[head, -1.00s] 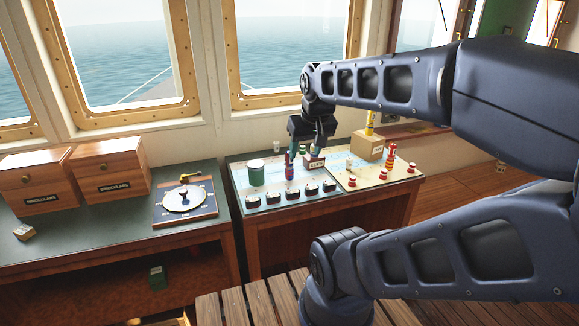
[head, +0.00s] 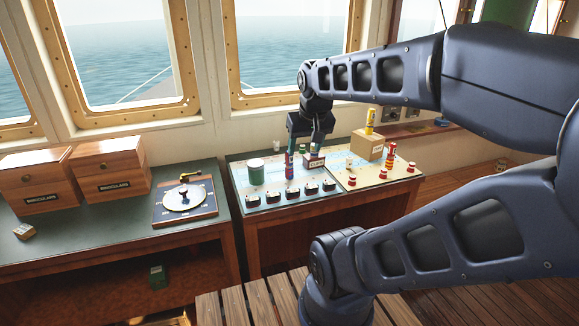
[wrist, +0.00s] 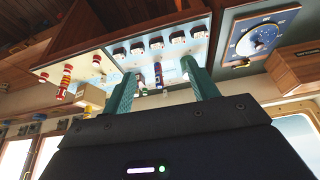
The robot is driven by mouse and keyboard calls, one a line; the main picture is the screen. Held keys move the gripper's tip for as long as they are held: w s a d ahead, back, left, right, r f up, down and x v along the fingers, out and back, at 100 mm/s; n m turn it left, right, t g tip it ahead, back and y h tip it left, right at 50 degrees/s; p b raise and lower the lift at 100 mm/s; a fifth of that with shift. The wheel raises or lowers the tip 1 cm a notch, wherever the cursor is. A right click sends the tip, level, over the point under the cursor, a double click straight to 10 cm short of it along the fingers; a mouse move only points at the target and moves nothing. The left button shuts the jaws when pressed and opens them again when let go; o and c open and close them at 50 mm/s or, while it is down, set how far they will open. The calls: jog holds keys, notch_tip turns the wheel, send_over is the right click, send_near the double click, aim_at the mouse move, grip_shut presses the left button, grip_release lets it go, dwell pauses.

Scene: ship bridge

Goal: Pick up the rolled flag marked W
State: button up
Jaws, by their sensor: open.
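A rolled flag (head: 289,166), blue and red with a pale band, stands upright on the chart-topped desk in the head view. It also shows in the wrist view (wrist: 158,75), between and beyond my fingertips. I cannot read its letter. My gripper (head: 303,148) is open and empty, pointing down over the desk close to this flag; one finger overlaps its top in the head view. In the wrist view my gripper (wrist: 158,72) has its fingers wide apart. A red, white and yellow roll (head: 390,156) stands to the right, and a yellow roll (head: 370,121) stands on a box.
A small labelled block (head: 314,162) stands right beside the flag. A green canister (head: 255,172) is to the left, and several dark labelled holders line the desk's front edge. A cardboard box (head: 367,146) stands at the back right. A dial instrument (head: 184,200) sits on the left counter.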

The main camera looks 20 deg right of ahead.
jog(key=w+d+f+m+h, duration=0.1)
jog(key=w+f+m, duration=0.1)
jog(key=w, duration=0.5)
jog(key=w+d+f+m+h, duration=0.1)
jog(key=w+d+m, duration=0.1)
jog(key=w, duration=0.6)
jog(key=m+g, duration=0.1)
jog(key=m, duration=0.2)
send_over(289, 160)
jog(key=s+a, duration=0.1)
notch_tip(289, 160, down, 10)
jog(key=shift+h, duration=0.4)
jog(key=shift+s+a+f+x, duration=0.1)
jog(key=shift+a+x, duration=0.05)
jog(key=shift+x, duration=1.6)
jog(key=shift+s+a+f+x, duration=0.1)
jog(key=shift+a+x, duration=0.05)
jog(key=shift+x, duration=1.6)
jog(key=shift+s+a+x, duration=0.1)
jog(key=shift+a+x, duration=0.05)
jog(key=shift+x, duration=1.65)
jog(key=shift+c, duration=0.2)
jog(key=c, duration=1)
